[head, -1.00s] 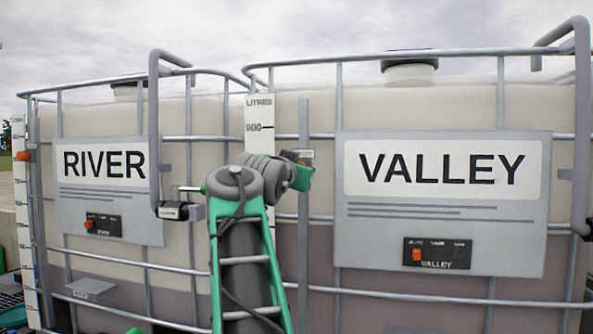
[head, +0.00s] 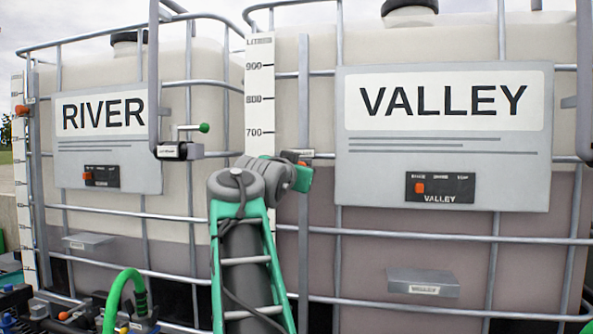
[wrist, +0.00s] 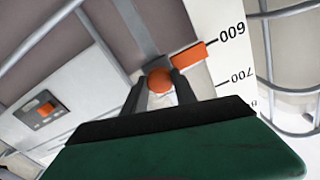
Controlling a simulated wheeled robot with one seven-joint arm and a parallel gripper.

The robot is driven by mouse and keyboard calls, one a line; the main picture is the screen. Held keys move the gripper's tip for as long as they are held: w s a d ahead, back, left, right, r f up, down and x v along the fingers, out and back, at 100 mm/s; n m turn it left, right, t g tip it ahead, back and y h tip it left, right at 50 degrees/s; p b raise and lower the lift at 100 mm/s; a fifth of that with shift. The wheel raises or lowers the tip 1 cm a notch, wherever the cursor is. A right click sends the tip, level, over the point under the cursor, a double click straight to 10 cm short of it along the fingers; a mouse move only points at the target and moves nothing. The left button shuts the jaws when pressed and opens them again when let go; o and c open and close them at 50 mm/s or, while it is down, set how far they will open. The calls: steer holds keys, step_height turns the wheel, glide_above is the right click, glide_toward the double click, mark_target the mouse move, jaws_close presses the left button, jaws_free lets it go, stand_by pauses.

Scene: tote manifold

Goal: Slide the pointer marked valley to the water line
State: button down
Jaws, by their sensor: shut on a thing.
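The valley pointer is orange and sits on the white scale strip (head: 259,90) at the left edge of the valley tote (head: 400,265). In the wrist view, its flat tip (wrist: 188,57) lies between the 600 and 700 marks, nearer 600. My gripper (wrist: 160,82) is shut on the pointer's round orange knob (wrist: 159,78), one dark finger on each side. In the head view, my arm hides the lower scale and most of the pointer. The valley water line (head: 325,167) is a change from pale to brownish, at about the pointer's height.
The river tote (head: 180,105) stands on the left with its own scale and orange pointer (head: 22,111). Grey cage bars (head: 303,110) run close beside my gripper.

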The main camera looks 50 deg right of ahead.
steer(key=c, duration=1)
jaws_free()
steer(key=shift+s, duration=0.1)
steer(key=b+v, duration=0.1)
steer(key=v, duration=0.6)
steer(key=shift+s+a+b, duration=0.2)
steer(key=shift+a+b, duration=0.15)
